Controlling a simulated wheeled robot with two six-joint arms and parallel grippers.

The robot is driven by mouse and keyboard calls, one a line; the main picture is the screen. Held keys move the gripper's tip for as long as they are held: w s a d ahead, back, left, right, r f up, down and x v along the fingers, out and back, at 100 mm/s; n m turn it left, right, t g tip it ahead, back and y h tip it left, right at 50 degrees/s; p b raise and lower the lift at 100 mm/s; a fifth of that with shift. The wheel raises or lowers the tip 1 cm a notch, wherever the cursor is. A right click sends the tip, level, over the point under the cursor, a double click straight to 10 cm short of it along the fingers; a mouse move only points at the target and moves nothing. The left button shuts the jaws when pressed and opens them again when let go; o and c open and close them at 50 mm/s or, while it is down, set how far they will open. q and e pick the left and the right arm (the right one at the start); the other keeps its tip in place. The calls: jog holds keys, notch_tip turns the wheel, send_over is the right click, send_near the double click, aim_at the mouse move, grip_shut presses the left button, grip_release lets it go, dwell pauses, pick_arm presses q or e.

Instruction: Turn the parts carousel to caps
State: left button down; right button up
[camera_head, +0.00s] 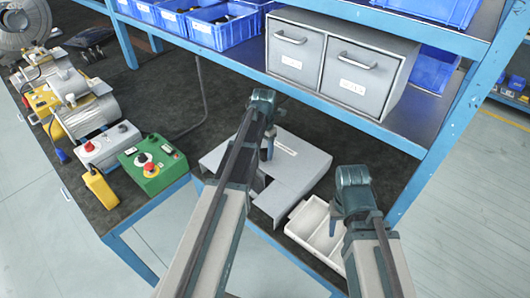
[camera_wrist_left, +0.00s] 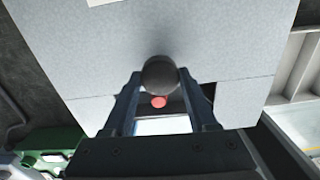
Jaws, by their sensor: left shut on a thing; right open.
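The parts carousel appears to be the low grey housing (camera_head: 306,164) on the bench, with a white label on top and an opening at its front. In the left wrist view its flat grey top (camera_wrist_left: 230,40) fills most of the picture. My left gripper (camera_head: 268,150) is over the housing and shut on a dark round knob (camera_wrist_left: 160,75). A small red part (camera_wrist_left: 158,101) shows just below the knob, between the fingers. Which compartment faces the opening cannot be told. My right gripper (camera_head: 334,222) is open and empty above a white divided tray (camera_head: 298,222).
Grey drawers (camera_head: 338,58) and blue bins (camera_head: 222,25) stand on the shelf behind. A green control box (camera_head: 153,165) with a red button, a grey switch box (camera_head: 108,146) and motors (camera_head: 88,108) stand at the left. Bare dark bench top lies between them and the housing.

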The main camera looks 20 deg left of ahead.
pick_arm(q)
jog(key=shift+n, duration=0.3)
pick_arm(e)
jog(key=shift+d, duration=0.25)
pick_arm(q)
jog(key=shift+c, duration=1)
grip_release()
jog(key=shift+r, duration=0.1)
jog(key=shift+r+p, duration=0.85)
jog(key=shift+p, duration=0.1)
notch_tip(320, 180, up, 2)
jog(key=shift+r+p, duration=0.1)
jog(key=shift+p, duration=1.05)
jog(key=s+d, duration=0.3)
jog(key=s, duration=0.4)
jog(key=s+d, duration=0.3)
jog(key=s, duration=0.5)
jog(key=shift+r+p, duration=0.4)
jog(key=shift+r, duration=0.05)
pick_arm(e)
notch_tip(320, 180, up, 5)
jog(key=shift+f, duration=0.1)
